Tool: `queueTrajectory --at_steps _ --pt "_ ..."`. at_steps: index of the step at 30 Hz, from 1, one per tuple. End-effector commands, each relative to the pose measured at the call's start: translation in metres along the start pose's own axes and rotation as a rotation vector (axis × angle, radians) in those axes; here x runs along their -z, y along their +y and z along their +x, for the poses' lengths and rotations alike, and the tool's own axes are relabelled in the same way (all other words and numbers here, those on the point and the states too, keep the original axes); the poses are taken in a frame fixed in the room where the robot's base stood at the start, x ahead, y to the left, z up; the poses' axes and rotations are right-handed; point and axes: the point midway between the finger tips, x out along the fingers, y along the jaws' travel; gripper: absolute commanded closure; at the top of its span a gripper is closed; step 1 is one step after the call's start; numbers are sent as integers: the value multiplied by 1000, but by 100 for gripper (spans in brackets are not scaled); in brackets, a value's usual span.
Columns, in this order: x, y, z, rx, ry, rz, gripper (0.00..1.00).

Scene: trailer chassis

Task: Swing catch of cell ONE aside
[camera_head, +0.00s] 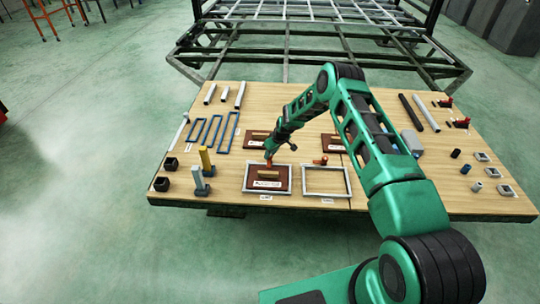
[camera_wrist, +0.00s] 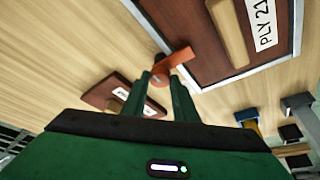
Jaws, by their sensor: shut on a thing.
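An orange catch (camera_wrist: 176,62) sits at the edge of a grey frame (camera_head: 246,179) that holds a dark red-brown panel (camera_head: 281,172) with a wooden grip bar and a white label. In the wrist view, part of the catch overlaps the frame's edge. My gripper (camera_wrist: 160,84) is shut on the catch, with one finger on each side. In the head view, my gripper (camera_head: 268,160) is at the far side of this left frame. The small tags at the frames are too small to read, so the cell number is unclear.
An empty grey frame (camera_head: 348,182) stands to the right, with its own orange catch (camera_head: 321,161). Other brown panels (camera_head: 333,143) lie behind. Blue frames (camera_head: 228,132) and a yellow-topped post (camera_head: 206,158) are at left. Tubes and small parts lie at right.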

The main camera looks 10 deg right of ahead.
Motion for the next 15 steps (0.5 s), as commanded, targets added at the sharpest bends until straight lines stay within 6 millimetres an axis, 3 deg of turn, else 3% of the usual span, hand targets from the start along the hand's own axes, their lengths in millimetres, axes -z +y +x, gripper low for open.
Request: queueTrajectory --at_steps 8,15 --pt "0 0 0 -37 -1 82 96" --pt "0 -2 0 -108 1 252 96"
